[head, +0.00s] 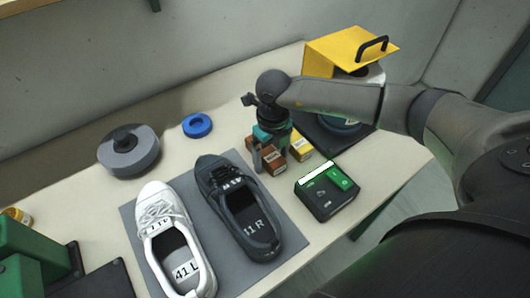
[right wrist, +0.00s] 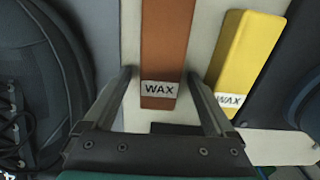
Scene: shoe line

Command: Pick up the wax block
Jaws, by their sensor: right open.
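Several wax blocks lie grouped on the table in the head view. An orange-brown wax block (head: 274,163) is at the front of the group, and a yellow wax block (head: 302,151) is to its right. My right gripper (head: 268,158) points down over the group and partly hides it. In the right wrist view, my right gripper (right wrist: 160,76) is open, with a finger on each side of the orange-brown block (right wrist: 163,40) labelled WAX. Contact cannot be told. The yellow block (right wrist: 248,50) lies outside the right finger. My left gripper is not in view.
A dark shoe (head: 240,207) and a white shoe (head: 170,235) lie on a grey mat (head: 131,222) to the left. A black and green device (head: 327,190) sits at front right. A yellow-topped machine (head: 340,48) stands behind. A blue ring (head: 197,125) lies further left.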

